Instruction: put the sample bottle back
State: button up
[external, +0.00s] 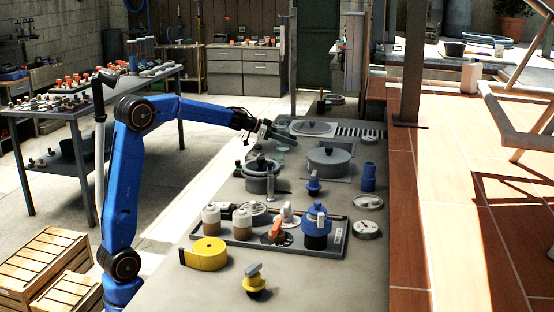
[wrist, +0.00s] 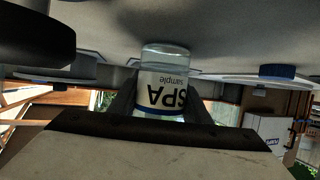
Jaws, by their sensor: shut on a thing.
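The sample bottle (wrist: 164,88) is a small clear bottle with a white label reading "SPA sample" and a blue band. It shows upside down in the wrist view, between the dark fingers of my gripper (wrist: 166,108). My gripper is shut on it. Its clear base is close to a grey surface; I cannot tell whether they touch. In the external view my gripper (external: 284,137) reaches over the far part of the grey counter (external: 205,285), and the bottle cannot be made out there.
A dark tray (external: 335,251) on the counter holds two tan-bodied bottles (external: 211,220), an orange-handled valve (external: 276,236) and a blue-and-black fitting (external: 316,226). A grey pot-like housing (external: 262,180) and a round lidded unit (external: 328,162) stand near my gripper. Yellow tape (external: 206,255) lies in front.

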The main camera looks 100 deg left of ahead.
jog(key=o, duration=1.1)
jog(key=shift+f, duration=0.1)
jog(key=shift+o, duration=0.2)
jog(key=v, duration=1.2)
jog(key=shift+r, duration=0.25)
